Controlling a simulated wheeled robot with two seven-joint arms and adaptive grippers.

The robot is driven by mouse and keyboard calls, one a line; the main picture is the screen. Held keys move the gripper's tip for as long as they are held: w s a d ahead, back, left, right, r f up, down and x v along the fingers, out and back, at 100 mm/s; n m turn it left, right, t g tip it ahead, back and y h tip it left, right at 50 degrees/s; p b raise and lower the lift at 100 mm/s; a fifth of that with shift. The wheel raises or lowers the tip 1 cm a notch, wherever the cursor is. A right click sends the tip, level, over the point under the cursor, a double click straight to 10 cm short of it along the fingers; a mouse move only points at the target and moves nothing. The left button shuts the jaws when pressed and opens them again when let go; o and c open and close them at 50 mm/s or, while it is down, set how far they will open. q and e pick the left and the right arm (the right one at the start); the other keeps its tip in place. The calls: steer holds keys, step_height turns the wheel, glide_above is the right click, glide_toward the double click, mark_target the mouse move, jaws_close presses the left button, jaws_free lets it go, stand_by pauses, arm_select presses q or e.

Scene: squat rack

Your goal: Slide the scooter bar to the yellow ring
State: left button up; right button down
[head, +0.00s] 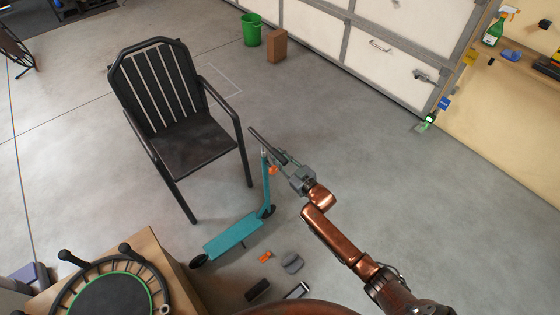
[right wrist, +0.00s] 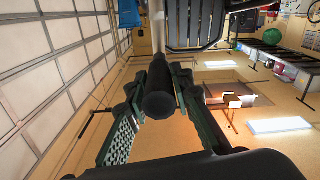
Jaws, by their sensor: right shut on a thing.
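The teal scooter (head: 235,236) stands on the grey floor, its deck low and its stem rising toward a dark handlebar (head: 260,137). My right gripper (head: 284,162) is at the near end of the handlebar and shut on it. In the right wrist view the dark round bar (right wrist: 159,100) lies between the two fingers of the right gripper (right wrist: 160,88). A small orange part (head: 272,170) shows beside the stem, just below the gripper. I cannot make out a yellow ring in either view. My left gripper is not in view.
A black slatted chair (head: 195,143) stands just left of the scooter. A round green-rimmed trampoline (head: 68,293) is at the lower left. Small orange and grey items (head: 291,262) lie near the scooter. A green bucket (head: 251,30) and brown box (head: 277,46) stand farther back. Floor to the right is clear.

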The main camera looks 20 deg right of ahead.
step_height(320, 180, up, 2)
steer(key=shift+r, duration=0.2)
steer(key=shift+p, duration=0.3)
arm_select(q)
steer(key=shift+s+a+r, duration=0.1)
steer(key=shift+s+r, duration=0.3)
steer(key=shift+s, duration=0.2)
arm_select(e)
steer(key=c, duration=2)
jaws_free()
steer(key=shift+c, duration=0.2)
steer(key=o, duration=0.4)
steer(key=shift+f, duration=0.2)
steer(key=shift+c, duration=0.2)
steer(key=shift+s+d+f, duration=0.1)
steer(key=shift+s+d, duration=0.1)
steer(key=shift+s, duration=0.3)
steer(key=v, duration=1.1)
